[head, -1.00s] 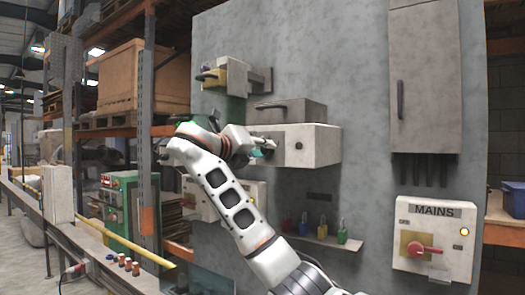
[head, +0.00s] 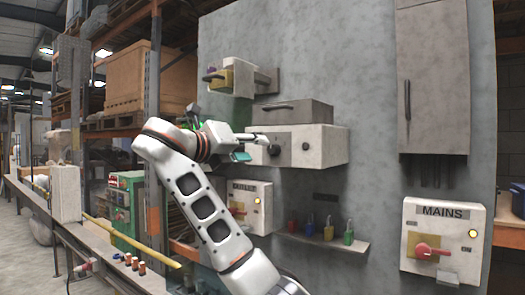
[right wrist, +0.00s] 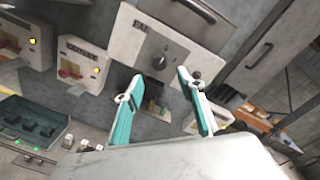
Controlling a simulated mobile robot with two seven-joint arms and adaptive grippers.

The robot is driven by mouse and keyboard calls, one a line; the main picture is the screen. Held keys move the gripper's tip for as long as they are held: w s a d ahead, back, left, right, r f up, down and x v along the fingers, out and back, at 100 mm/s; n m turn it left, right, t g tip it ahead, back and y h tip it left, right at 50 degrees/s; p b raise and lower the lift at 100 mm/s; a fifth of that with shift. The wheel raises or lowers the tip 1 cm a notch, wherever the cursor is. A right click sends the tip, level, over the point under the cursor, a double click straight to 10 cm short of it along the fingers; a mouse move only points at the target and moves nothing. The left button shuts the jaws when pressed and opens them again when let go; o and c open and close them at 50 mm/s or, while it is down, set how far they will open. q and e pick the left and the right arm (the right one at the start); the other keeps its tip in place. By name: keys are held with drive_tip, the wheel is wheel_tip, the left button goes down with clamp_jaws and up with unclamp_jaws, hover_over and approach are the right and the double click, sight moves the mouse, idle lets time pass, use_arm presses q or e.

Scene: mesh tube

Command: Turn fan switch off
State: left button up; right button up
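The fan switch box (head: 325,147) is a pale wall box with a dark round knob (head: 274,150) on its front. In the right wrist view, the box (right wrist: 135,40) carries a partly readable label beginning "FA", and its knob (right wrist: 160,62) shows beyond the fingertips. Which way the knob points is too small to tell. My right gripper (head: 254,148) is just left of the knob, its fingers apart and empty. Its teal fingers are spread in the right wrist view (right wrist: 160,78), apart from the knob as far as I can see. My left gripper is not in view.
A grey handled box (head: 290,112) sits just above. The MAINS box (head: 443,240) is at right.

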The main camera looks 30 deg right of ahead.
drive_tip(key=v, duration=0.3)
drive_tip(key=shift+s+a, duration=0.15)
drive_tip(key=shift+a, duration=0.2)
